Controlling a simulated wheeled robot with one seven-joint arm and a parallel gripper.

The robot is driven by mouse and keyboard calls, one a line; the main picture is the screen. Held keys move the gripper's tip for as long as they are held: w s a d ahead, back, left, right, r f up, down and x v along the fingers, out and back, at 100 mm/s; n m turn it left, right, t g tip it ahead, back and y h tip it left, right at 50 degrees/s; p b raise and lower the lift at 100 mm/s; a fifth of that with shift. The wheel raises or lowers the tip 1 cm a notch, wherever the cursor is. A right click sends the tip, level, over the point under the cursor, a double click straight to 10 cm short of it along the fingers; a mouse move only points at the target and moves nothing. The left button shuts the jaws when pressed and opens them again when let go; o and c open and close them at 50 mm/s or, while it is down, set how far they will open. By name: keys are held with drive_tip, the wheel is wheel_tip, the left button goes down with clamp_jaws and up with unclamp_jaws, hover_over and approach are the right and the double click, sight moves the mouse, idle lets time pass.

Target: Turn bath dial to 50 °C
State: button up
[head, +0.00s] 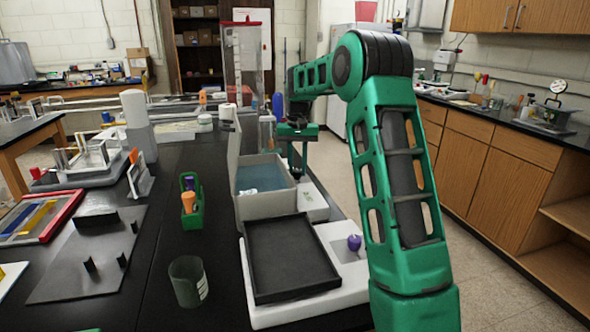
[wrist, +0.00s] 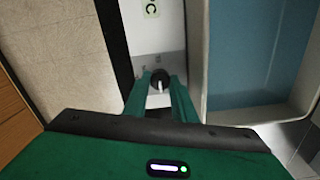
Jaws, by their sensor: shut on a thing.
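The bath (head: 262,176) is a pale grey tank of blue water with a raised lid, in the middle of the head view. Its water fills the right of the wrist view (wrist: 258,50). The bath dial (wrist: 160,80) is a small black knob with a white pointer mark, on the light panel beside the tank. My gripper (wrist: 160,86) has its green fingers closed on either side of the dial. The mark points toward the bottom of the wrist view. In the head view my gripper (head: 298,160) hides the dial.
A white device with a black tray (head: 290,258) and a purple knob (head: 354,242) stands in front of the bath. A green rack (head: 192,209) and a dark beaker (head: 188,281) stand to the left. The floor aisle is on the right.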

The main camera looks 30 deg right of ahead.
drive_tip(key=shift+m, duration=0.3)
drive_tip(key=m, duration=0.5)
drive_tip(key=shift+a+r+m, duration=0.1)
drive_tip(key=shift+m, duration=0.3)
drive_tip(key=m, duration=0.7)
drive_tip(key=shift+w+a, duration=0.1)
drive_tip(key=shift+w, duration=0.05)
drive_tip(key=m, duration=0.5)
drive_tip(key=shift+w+r+m, duration=0.1)
drive_tip(key=shift+m, duration=2.4)
drive_tip(key=shift+d, duration=0.2)
drive_tip(key=o, duration=1)
drive_tip(key=shift+o, duration=0.2)
